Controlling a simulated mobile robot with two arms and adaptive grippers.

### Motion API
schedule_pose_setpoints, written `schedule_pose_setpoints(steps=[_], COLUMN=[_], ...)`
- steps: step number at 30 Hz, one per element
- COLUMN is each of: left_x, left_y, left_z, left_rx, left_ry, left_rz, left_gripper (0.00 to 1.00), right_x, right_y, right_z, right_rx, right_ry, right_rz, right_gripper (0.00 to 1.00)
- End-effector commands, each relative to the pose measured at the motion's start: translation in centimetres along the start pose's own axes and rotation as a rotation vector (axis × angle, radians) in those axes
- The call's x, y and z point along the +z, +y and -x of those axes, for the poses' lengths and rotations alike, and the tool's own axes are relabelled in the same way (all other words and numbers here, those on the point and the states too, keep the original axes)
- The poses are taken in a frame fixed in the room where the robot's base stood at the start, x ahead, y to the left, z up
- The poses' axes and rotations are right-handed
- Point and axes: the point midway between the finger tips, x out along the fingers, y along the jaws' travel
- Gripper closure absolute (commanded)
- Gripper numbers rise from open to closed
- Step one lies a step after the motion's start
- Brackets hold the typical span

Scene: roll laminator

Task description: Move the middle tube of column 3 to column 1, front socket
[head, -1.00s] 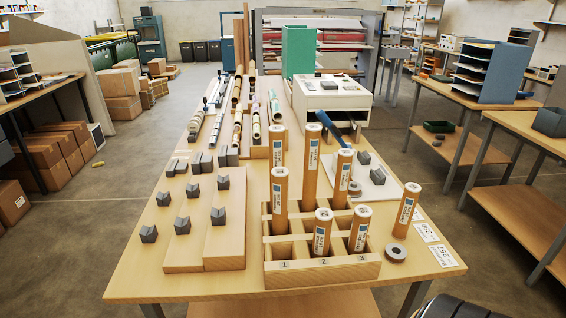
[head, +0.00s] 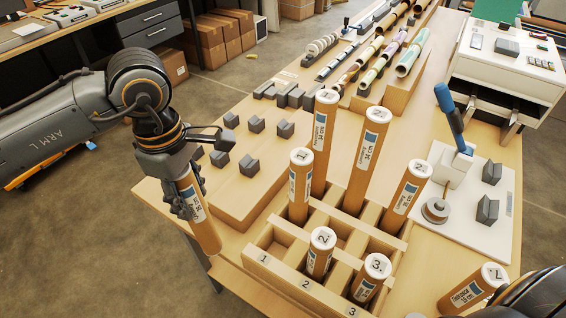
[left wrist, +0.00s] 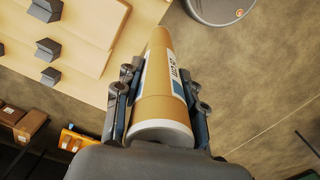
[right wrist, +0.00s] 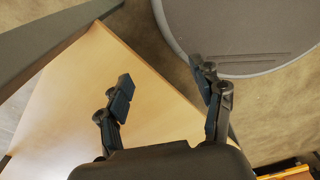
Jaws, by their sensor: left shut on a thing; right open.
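My left gripper (head: 184,203) is shut on a brown tube (head: 205,232) with a white label, held tilted off the table's left front edge, left of the rack. The tube also fills the left wrist view (left wrist: 160,105). The wooden rack (head: 285,278) has columns marked 1, 2, 3. Column 1's front socket (head: 273,246) is empty; tubes stand in its middle (head: 300,190) and back (head: 321,145). Column 2 has front (head: 319,258) and back (head: 367,160) tubes. Column 3 has front (head: 370,280) and back (head: 406,195) tubes; its middle looks empty. My right gripper (right wrist: 163,88) is open and empty.
Another tube (head: 470,290) is outside the rack at right, beside my right arm. Grey V-blocks (head: 256,124) sit on wooden boards left of the rack. A white plate (head: 475,215) with a blue-handled tool (head: 449,115) is at right. Long rolls (head: 412,52) lie behind.

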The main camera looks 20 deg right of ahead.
Motion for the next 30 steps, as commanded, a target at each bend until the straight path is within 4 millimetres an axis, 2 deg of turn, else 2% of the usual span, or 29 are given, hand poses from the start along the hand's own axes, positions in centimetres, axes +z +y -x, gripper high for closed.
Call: schedule_pose_setpoints(steps=[1,7,12,15,18,23,30], left_x=[1.9,7.5,11.5,13.1,14.0,14.4,14.3], left_y=[1.1,3.6,4.8,5.2,5.4,5.5,5.4], left_z=[0.9,2.5,3.4,3.7,3.8,3.5,1.7], left_rx=[0.001,0.000,0.002,0.004,0.007,0.007,0.005], left_ry=[0.005,0.018,0.027,0.031,0.034,0.034,0.034], left_rz=[0.091,0.457,0.707,0.815,0.879,0.908,0.906], left_gripper=[1.00,1.00,1.00,1.00,1.00,1.00,1.00], right_x=[-0.6,-1.7,-1.6,-1.3,-1.1,-0.9,-0.9], right_y=[-0.6,-1.8,-1.3,-0.4,0.3,0.6,-0.1], right_z=[0.5,1.1,1.5,1.7,1.7,1.5,0.7], right_rx=[-0.007,-0.022,-0.015,-0.005,0.003,0.007,-0.001], right_ry=[0.008,0.025,0.022,0.018,0.014,0.011,0.012], right_rz=[0.000,-0.003,-0.002,-0.002,-0.004,-0.004,-0.005], right_gripper=[0.34,0.34,0.34,0.34,0.34,0.34,0.34])
